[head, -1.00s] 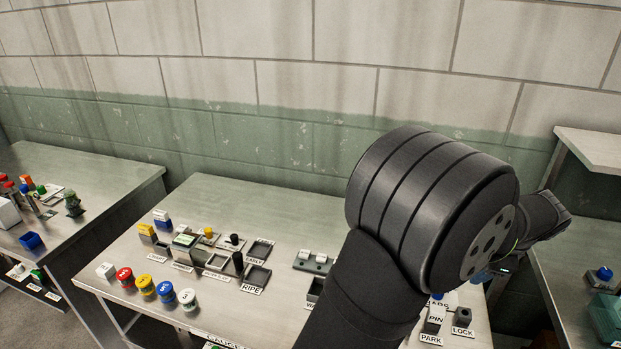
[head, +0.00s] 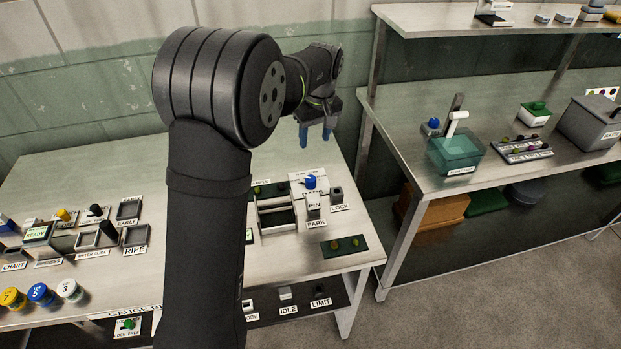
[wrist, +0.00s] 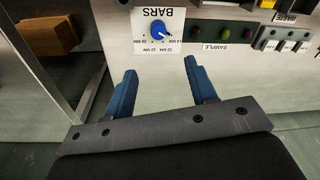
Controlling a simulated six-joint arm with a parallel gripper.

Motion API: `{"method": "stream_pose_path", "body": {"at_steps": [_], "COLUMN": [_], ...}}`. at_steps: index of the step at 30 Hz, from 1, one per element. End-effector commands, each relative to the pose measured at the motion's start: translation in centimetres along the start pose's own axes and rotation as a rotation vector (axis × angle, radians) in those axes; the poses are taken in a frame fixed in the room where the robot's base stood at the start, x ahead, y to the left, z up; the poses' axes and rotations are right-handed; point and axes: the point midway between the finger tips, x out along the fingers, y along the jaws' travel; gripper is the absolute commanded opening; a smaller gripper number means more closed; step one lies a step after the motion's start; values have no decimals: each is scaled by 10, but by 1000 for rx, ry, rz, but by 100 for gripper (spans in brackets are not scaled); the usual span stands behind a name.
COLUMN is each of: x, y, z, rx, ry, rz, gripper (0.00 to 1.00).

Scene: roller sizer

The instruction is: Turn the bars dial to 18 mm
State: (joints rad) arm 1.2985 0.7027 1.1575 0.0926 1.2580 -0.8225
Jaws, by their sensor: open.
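The bars dial is a blue knob (wrist: 157,30) on a white plate (wrist: 141,20) lettered BARS, upside down in the wrist view. Small millimetre labels sit along the plate's side nearest my gripper. The knob's white pointer is toward the lower right, near what looks like the 14 MM label; the small print is hard to read. In the head view the blue knob (head: 310,182) is near the middle table's right side. My gripper (wrist: 161,70) is open and empty, its blue fingers apart and not touching the dial. In the head view my gripper (head: 316,138) is above and beyond the knob.
The PIN block (head: 314,205) and LOCK block (head: 337,194) stand close in front of the dial. A SAMPLE tray (wrist: 230,32) with dark round pieces is beside it. The right bench (head: 380,110) stands across a gap. Bare tabletop surrounds the dial's gripper side.

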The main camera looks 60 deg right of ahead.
Motion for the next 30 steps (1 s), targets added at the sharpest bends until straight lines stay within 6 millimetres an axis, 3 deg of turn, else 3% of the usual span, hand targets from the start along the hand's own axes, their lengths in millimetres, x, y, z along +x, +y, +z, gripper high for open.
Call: {"method": "stream_pose_path", "body": {"at_steps": [6,14,20,30], "x": [2,10,43,118], "y": [-3,-4,-3,0], "z": [-13,-16,-12,-6], "rx": [-384,-508,-505,-503], "ry": [-68,-92,-93,-91], "rz": [20,22,20,20], "gripper": [52,52,52,52]}}
